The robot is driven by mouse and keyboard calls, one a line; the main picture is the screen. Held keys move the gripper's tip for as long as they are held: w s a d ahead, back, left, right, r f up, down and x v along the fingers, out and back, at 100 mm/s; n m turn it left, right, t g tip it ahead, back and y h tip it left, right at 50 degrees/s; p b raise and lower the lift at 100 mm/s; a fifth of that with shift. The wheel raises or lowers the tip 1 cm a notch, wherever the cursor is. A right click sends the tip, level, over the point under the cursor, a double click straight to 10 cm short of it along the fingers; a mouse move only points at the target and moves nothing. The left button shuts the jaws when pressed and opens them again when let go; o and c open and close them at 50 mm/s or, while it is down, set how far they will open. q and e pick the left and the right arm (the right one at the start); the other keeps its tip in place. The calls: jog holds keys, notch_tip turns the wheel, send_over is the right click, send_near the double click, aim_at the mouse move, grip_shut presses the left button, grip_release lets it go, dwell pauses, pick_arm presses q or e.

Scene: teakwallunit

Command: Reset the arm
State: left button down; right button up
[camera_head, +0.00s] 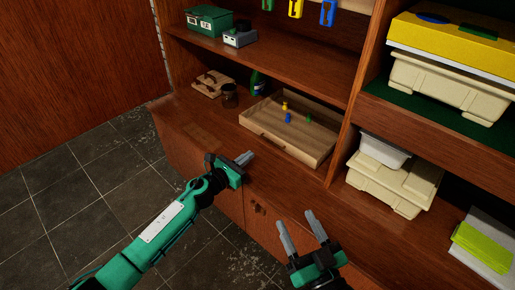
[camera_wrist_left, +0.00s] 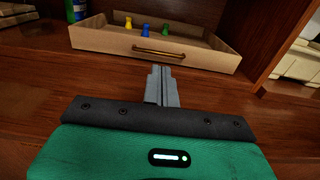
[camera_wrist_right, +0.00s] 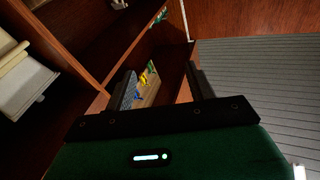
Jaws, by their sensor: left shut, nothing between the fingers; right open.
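My left gripper (camera_head: 244,158) is shut and empty, above the front part of the wooden counter. In the left wrist view its closed fingers (camera_wrist_left: 162,86) point toward the open wooden drawer box, with a gap between them. My right gripper (camera_head: 302,232) is open and empty, in front of the cabinet and lower right of the left one. In the right wrist view its fingers (camera_wrist_right: 160,90) stand apart, with the box visible between them. The wooden box (camera_head: 262,132) sits on the counter and holds small yellow, blue and green pawns (camera_head: 288,118).
A green bottle (camera_head: 257,83), a dark jar (camera_head: 229,95) and a wooden piece (camera_head: 211,84) stand on the counter at the back left. Cream bins (camera_head: 405,183) fill the right compartment beyond a vertical divider (camera_head: 347,110). The tiled floor (camera_head: 60,205) at left is clear.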

pick_arm(q)
jog(key=shift+v, duration=1.65)
pick_arm(e)
jog(key=shift+s+a+f+g, duration=0.15)
jog(key=shift+f+g, duration=0.1)
jog(key=shift+f, duration=0.25)
jog(key=shift+s+a+f+g, duration=0.15)
jog(key=shift+f+g, duration=0.1)
jog(key=shift+f, duration=0.2)
